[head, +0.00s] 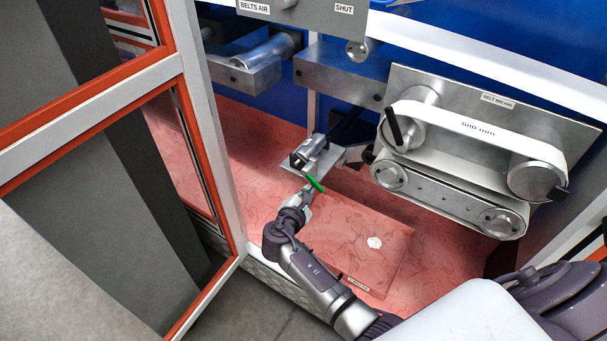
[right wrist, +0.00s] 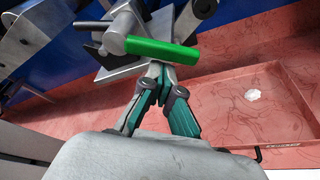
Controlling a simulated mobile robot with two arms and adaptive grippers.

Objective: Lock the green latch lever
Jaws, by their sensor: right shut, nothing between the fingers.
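The green latch lever (head: 315,184) juts from a grey metal latch block (head: 316,152) above the pink floor of the cabinet. In the right wrist view the green lever (right wrist: 162,51) lies nearly level across the picture, its left end on a grey metal pivot (right wrist: 120,28). My right gripper (head: 308,193) is at the lever. In the right wrist view its fingertips (right wrist: 160,68) are together just below the green bar, with nothing between them. Whether they touch the lever cannot be told. My left gripper is not in view.
A belt unit with a white belt (head: 470,127) and rollers hangs to the right of the latch. An open orange-framed door (head: 210,170) stands on the left. A shallow pink tray (head: 340,235) with a small white piece (head: 375,242) lies below.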

